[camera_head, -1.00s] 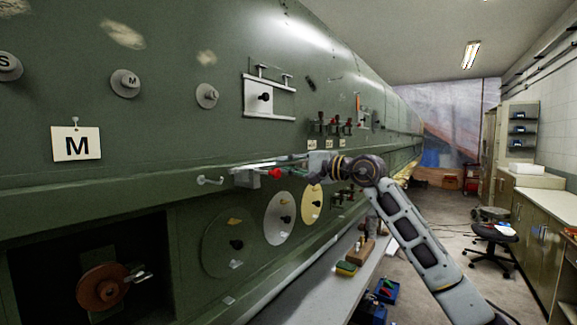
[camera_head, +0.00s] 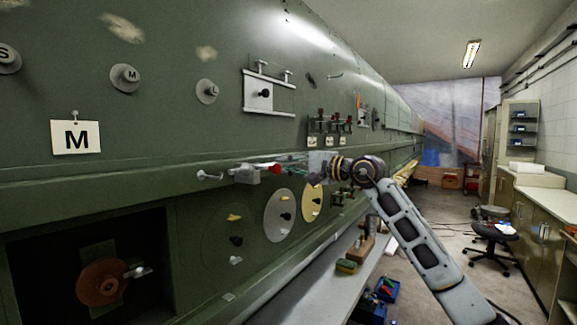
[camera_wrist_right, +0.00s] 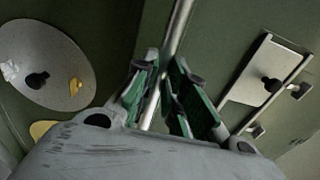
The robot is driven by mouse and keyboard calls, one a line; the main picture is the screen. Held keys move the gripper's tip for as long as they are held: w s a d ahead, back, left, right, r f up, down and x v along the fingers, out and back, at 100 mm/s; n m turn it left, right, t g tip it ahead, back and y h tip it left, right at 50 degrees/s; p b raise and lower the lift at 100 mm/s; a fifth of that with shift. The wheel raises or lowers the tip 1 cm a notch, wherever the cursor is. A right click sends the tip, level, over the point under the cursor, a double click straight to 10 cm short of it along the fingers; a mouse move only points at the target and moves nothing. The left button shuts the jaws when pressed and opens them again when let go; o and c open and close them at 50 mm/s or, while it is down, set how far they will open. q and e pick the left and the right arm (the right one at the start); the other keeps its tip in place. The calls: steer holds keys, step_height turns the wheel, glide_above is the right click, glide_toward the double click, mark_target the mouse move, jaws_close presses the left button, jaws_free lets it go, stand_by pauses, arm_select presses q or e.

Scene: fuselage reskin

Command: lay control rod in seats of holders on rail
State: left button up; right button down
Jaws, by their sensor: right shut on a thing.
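My right gripper (camera_head: 284,162) reaches in from the right to the green fuselage side. In the right wrist view, its green-padded fingers (camera_wrist_right: 166,62) are closed around a thin silver control rod (camera_wrist_right: 181,28), which runs up past the fingertips. In the head view the rod is too thin and too overlapped to trace clearly. A grey holder block (camera_head: 247,174) with a red knob (camera_head: 275,168) stands on the rail just left of the gripper. I cannot tell whether the rod touches its seat. My left gripper is out of view.
A peg (camera_head: 209,176) sticks out left of the holder. Round discs (camera_head: 279,215) lie below, and a plate with a black knob (camera_head: 258,96) is above. A bench (camera_head: 310,290) with small items runs along the fuselage.

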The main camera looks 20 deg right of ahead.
steer(key=shift+f, duration=0.2)
steer(key=shift+f+b, duration=0.3)
steer(key=shift+b, duration=0.1)
stand_by(0.7)
steer(key=c, duration=1.4)
jaws_free()
steer(key=shift+v, duration=4.05)
